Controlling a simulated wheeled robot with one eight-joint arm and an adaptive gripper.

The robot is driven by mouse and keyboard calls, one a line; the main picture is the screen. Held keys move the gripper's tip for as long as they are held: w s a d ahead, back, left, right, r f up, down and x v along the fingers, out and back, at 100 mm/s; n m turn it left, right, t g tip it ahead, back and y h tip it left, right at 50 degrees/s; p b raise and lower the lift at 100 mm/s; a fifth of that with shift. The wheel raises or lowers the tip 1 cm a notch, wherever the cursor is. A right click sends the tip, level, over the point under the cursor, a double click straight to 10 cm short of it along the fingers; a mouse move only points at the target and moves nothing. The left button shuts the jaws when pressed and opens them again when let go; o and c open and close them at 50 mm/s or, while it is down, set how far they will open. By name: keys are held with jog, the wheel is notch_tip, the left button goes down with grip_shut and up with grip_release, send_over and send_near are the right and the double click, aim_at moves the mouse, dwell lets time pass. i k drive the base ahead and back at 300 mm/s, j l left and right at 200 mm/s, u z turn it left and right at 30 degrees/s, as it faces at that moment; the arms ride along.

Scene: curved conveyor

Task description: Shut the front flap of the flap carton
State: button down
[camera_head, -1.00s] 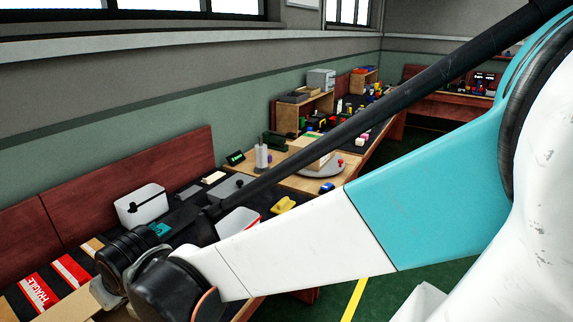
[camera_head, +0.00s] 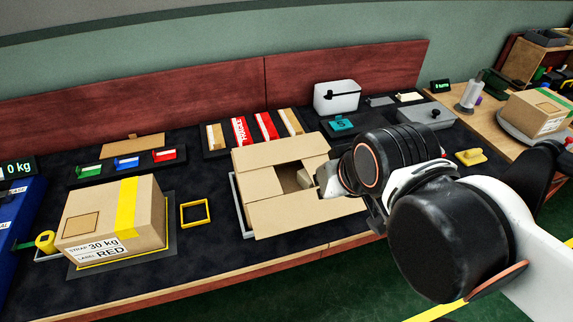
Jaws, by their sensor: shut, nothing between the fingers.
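The flap carton (camera_head: 262,183) stands on the dark bench top in the middle of the picture. Its back flap (camera_head: 280,151) and front flap (camera_head: 305,213) show as broad tan panels, and the left flap lies between them. A dark opening shows in the middle of the carton. The front flap extends along the near side; its exact angle is hard to tell. My gripper (camera_head: 325,181) is at the carton's right side, close to the opening, and mostly hidden behind my wrist. It is shut and empty. Whether it touches the carton cannot be told.
A closed carton (camera_head: 115,218) with yellow tape and a "RED" label stands at left. A yellow square frame (camera_head: 195,212) lies between the cartons. A white bin (camera_head: 337,97) and grey box (camera_head: 424,114) stand at back right.

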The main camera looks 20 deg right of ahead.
aim_at(271, 217)
jog(key=k+j+z, duration=0.15)
jog(key=k+j, duration=0.2)
jog(key=k, duration=0.15)
jog(key=k+j+z, duration=0.15)
jog(key=k, duration=0.3)
jog(key=k+j+z, duration=0.15)
jog(key=k+j, duration=0.2)
jog(key=k, duration=0.2)
jog(key=k+j+z, duration=0.15)
jog(key=k, duration=0.35)
